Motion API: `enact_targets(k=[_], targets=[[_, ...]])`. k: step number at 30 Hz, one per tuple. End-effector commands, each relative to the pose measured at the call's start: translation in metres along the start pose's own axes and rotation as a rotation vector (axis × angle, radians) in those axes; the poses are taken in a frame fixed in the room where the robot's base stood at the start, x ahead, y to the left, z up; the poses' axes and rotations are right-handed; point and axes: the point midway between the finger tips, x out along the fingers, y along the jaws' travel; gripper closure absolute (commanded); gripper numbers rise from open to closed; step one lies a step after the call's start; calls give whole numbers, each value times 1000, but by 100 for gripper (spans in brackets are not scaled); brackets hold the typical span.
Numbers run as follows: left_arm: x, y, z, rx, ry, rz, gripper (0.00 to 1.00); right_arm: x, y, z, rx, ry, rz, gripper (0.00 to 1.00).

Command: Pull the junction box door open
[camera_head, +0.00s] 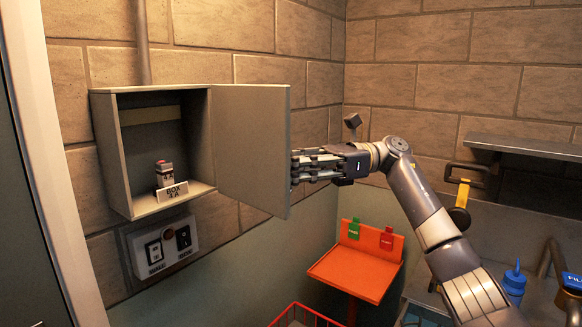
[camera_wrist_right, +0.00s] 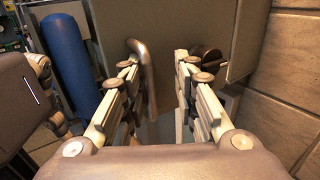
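The junction box (camera_head: 155,208) is a grey metal box on the brick wall in the head view. Its grey door (camera_head: 250,140) stands wide open, swung out from the box's right side. The inside shows a small block with a red button (camera_head: 164,172) and a label plate. My right gripper (camera_head: 296,168) is at the outer face of the door, near its free edge. In the right wrist view, my right gripper (camera_wrist_right: 155,70) has its fingers apart. A curved metal handle (camera_wrist_right: 146,75) on the door panel (camera_wrist_right: 163,20) shows beside the left finger.
A switch plate (camera_head: 165,249) is on the wall below the box. An orange stand (camera_head: 355,270) with green and red tags and a red wire basket (camera_head: 300,316) are below right. A grey shelf (camera_head: 525,146) and blue bottle (camera_head: 514,284) are at right.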

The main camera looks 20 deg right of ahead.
Motion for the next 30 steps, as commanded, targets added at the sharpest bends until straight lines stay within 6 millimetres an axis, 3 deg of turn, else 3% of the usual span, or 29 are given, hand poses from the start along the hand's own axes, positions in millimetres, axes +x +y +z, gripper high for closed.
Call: enact_targets(k=[7,21,30], targets=[[0,0,-1,-1,2,0,100,-10,0,0,-1,1,-2,73],[0,2,-2,0,4,2,100,-90,-3,0,3,0,0,73],[0,2,-3,0,4,2,100,-111,-4,0,3,3,2,73]])
